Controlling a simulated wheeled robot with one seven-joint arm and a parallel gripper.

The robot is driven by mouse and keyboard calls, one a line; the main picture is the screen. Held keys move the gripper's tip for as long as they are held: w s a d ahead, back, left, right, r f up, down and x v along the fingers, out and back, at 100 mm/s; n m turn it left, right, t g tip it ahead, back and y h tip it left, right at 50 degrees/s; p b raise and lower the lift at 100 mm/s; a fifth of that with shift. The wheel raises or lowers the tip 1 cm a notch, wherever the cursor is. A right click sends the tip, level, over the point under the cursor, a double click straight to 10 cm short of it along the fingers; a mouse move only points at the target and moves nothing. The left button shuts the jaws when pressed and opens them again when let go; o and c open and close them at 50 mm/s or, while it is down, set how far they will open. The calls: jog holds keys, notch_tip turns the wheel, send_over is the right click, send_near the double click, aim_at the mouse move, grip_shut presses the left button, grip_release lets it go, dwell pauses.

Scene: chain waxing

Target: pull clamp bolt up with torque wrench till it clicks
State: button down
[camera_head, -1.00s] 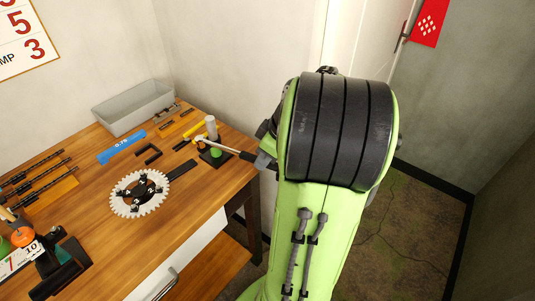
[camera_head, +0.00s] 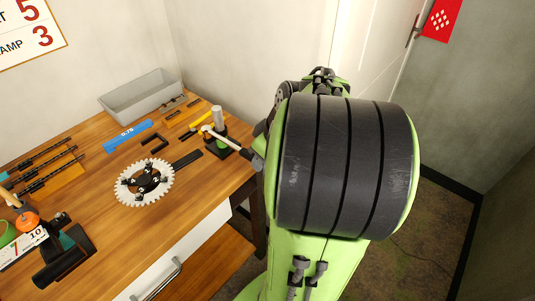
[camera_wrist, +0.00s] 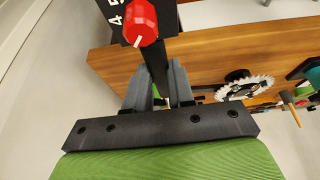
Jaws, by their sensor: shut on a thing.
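The torque wrench has a pale shaft (camera_head: 220,139) that slants down right from its head at the clamp at the table's right end. In the wrist view a dark bar (camera_wrist: 156,62), apparently its handle, runs between the fingers to a red knob (camera_wrist: 140,20) beside a numbered scale. My gripper (camera_wrist: 157,88) is shut on this handle. In the head view my arm hides most of the gripper. The clamp shows as an upright grey cylinder (camera_head: 217,115) with a green part (camera_head: 222,151) below. I cannot make out the bolt itself.
A white chainring (camera_head: 128,191) lies mid-table, left of the clamp. A blue 0.75 gauge (camera_head: 127,136), black bracket (camera_head: 154,142) and grey bin (camera_head: 106,102) are behind. A dark tool (camera_head: 64,259) is front left. A drawer handle (camera_head: 157,279) sticks out below.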

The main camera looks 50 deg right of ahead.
jog(key=shift+a, duration=0.3)
dwell(0.9)
jog(key=shift+r+p, duration=2.1)
jog(key=shift+r, duration=0.5)
jog(key=shift+f, duration=0.1)
